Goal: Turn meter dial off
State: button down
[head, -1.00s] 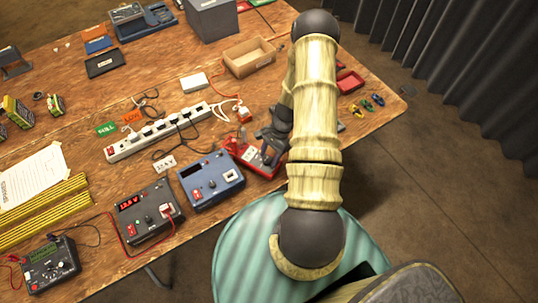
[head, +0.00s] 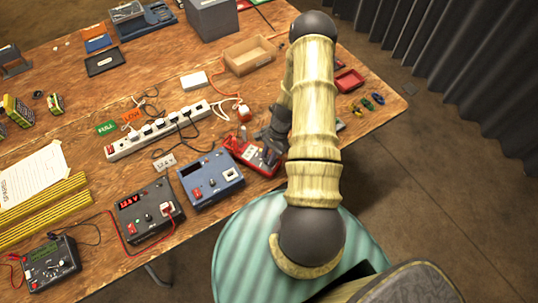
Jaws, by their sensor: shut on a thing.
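A black box with red digits (head: 146,215) and a blue box (head: 210,179) stand between meter and gripper. A white power strip (head: 157,131) with plugs and cables lies behind. An open cardboard box (head: 249,55) stands farther back. Yellow sticks (head: 43,212) lie at left.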

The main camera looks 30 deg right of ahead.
jog(key=n+b, duration=0.1)
jog(key=n, duration=0.1)
jog(key=n+g+h+b, duration=0.1)
jog(key=n, duration=0.1)
jog(key=n+g, duration=0.1)
jog(key=n, duration=0.1)
jog(key=shift+w+a+f+b, duration=0.1)
jog(key=shift+w+a+b, duration=0.05)
jog(key=shift+w+b, duration=0.2)
jog(key=n+h, duration=0.1)
jog(key=n, duration=0.1)
jog(key=n+g+h+b, duration=0.1)
jog(key=n, duration=0.2)
jog(key=shift+a+n, duration=0.2)
jog(key=shift+n, duration=0.1)
jog(key=c, duration=1.2)
grip_release()
jog(key=shift+w+r+b, duration=0.1)
jog(key=shift+r+b, duration=0.1)
jog(key=shift+b, duration=0.1)
jog(key=b+v, duration=0.2)
jog(key=v, duration=1.5)
jog(key=shift+b, duration=0.3)
